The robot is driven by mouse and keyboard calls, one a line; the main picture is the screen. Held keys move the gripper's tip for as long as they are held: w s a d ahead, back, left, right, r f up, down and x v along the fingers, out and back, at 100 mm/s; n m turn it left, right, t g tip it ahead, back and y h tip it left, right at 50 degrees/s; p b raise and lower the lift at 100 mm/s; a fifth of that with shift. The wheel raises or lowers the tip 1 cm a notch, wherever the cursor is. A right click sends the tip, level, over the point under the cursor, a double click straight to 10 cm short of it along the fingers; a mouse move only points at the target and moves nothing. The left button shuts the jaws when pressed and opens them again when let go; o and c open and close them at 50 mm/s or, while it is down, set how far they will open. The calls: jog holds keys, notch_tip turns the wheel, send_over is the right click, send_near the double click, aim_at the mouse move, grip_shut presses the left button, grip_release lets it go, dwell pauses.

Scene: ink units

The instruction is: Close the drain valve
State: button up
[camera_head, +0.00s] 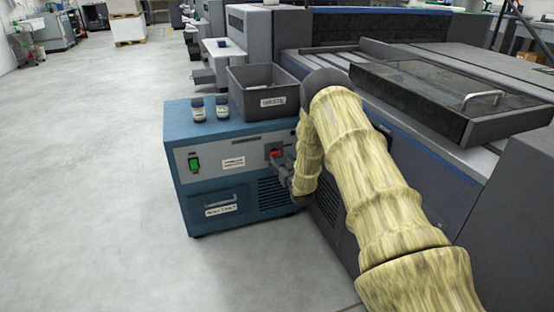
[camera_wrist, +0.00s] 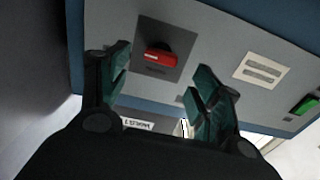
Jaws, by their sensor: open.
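The drain valve has a red handle (camera_head: 276,153) on a dark square plate on the grey front panel of the blue unit (camera_head: 245,200). In the wrist view, which looks turned over, the red handle (camera_wrist: 160,57) lies nearly level in the picture. My gripper (camera_head: 280,166) is in front of the valve and partly covers its plate. In the wrist view my gripper (camera_wrist: 158,76) is open, with its dark green fingers apart and nothing between them. The handle shows beyond the fingertips; I cannot tell the exact gap.
A green switch (camera_head: 194,163) and a white label (camera_head: 233,162) are left of the valve. A grey waste bin (camera_head: 263,92) and two small bottles (camera_head: 198,109) (camera_head: 223,107) stand on the unit. A large grey machine (camera_head: 335,220) is close on the right. The floor (camera_head: 95,180) at left is clear.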

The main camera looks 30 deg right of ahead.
aim_at(276, 154)
jog(key=shift+b+x, duration=0.65)
jog(key=shift+x, duration=1.9)
jog(key=c, duration=1)
